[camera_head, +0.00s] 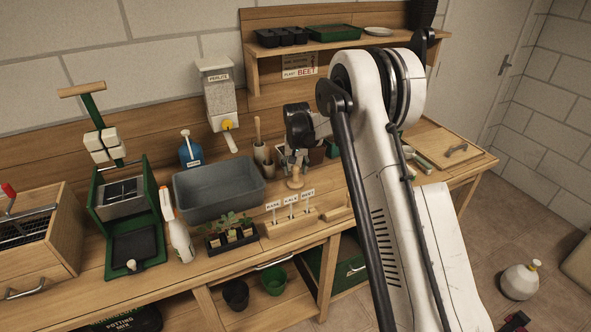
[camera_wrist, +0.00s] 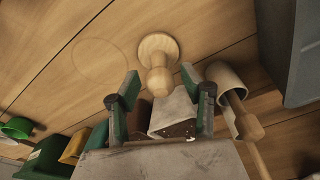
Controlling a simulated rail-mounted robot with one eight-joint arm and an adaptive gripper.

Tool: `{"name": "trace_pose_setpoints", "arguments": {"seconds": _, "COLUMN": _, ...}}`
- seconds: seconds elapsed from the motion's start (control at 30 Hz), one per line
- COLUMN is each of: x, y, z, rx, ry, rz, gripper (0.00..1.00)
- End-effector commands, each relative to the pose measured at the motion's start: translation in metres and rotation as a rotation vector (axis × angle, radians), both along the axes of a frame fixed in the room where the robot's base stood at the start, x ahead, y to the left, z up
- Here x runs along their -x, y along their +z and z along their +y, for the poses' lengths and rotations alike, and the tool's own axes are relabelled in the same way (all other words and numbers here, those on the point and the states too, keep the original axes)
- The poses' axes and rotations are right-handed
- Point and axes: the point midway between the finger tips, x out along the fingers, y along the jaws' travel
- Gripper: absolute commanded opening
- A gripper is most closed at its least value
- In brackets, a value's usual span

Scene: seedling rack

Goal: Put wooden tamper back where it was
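The wooden tamper (camera_wrist: 157,49) stands on the bench with its round disc base down and its knob handle pointing up towards the wrist camera. In the head view the tamper (camera_head: 295,183) is right of the grey tub, below my gripper (camera_head: 294,160). In the wrist view my gripper (camera_wrist: 160,78) is open, with its two green-padded fingers either side of the knob end and a visible gap on each side. A faint round outline (camera_wrist: 100,62) is on the bare bench beside the tamper in the wrist view.
A cream pot (camera_wrist: 226,76) with a wooden-handled tool stands close by the right finger. The grey tub (camera_head: 218,190) is left of the tamper. Labelled markers in a wooden block (camera_head: 291,224) stand in front. Green and yellow items sit at the wrist view's lower left.

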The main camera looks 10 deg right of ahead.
Motion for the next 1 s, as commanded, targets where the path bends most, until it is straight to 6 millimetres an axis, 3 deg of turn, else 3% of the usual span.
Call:
{"name": "trace_pose_setpoints", "arguments": {"seconds": 0.27, "x": 0.001, "y": 0.011, "z": 0.0, "rx": 0.0, "ry": 0.0, "rz": 0.0, "gripper": 0.42}}
{"name": "trace_pose_setpoints", "arguments": {"seconds": 0.7, "x": 0.014, "y": 0.093, "z": 0.002, "rx": 0.0, "ry": 0.0, "rz": 0.0, "gripper": 0.42}}
{"name": "trace_pose_setpoints", "arguments": {"seconds": 1.0, "x": 0.019, "y": 0.122, "z": 0.002, "rx": 0.0, "ry": 0.001, "rz": -0.001, "gripper": 0.42}}
